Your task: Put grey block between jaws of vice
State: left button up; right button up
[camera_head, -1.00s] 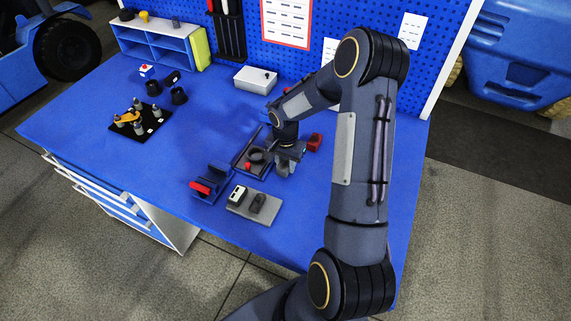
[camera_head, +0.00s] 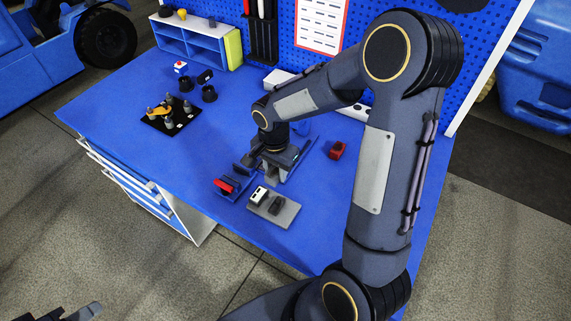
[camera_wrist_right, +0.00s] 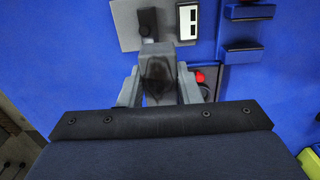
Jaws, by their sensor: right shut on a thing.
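My right gripper (camera_head: 272,172) points down over the workbench; it also shows in the right wrist view (camera_wrist_right: 158,90). It is shut on a grey block (camera_wrist_right: 158,62), which looks dark and shaded between the fingers. A blue fixture with two parallel raised jaws (camera_head: 236,180), probably the vice, stands just left of the gripper. A red part lies at its front. Its two blue bars (camera_wrist_right: 248,12) show at the upper right of the right wrist view, apart from the block. Part of my left gripper (camera_head: 84,312) shows at the bottom left; its opening is unclear.
A grey plate (camera_head: 286,216) with a white block and a dark knob lies in front of the gripper. A dark tray (camera_head: 300,152) is partly hidden behind the gripper. A red block (camera_head: 337,150) stands to the right. The left front of the bench is clear.

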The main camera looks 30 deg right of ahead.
jog(key=shift+s+a+r, duration=0.1)
jog(key=shift+a+r, duration=0.1)
jog(key=shift+a, duration=0.25)
jog(key=n, duration=0.1)
jog(key=f+n, duration=0.1)
jog(key=shift+w+a+n, duration=0.3)
jog(key=shift+w+a, duration=0.05)
jog(key=n, duration=0.1)
jog(key=w+a+f+n, duration=0.1)
jog(key=n, duration=0.3)
jog(key=shift+w+a+f, duration=0.2)
jog(key=shift+a+f, duration=0.1)
jog(key=shift+f, duration=0.05)
jog(key=n, duration=0.1)
jog(key=a+f+n, duration=0.1)
jog(key=n, duration=0.1)
jog(key=w+n, duration=0.1)
jog(key=n, duration=0.1)
jog(key=shift+a+f, duration=0.15)
jog(key=shift+f, duration=0.15)
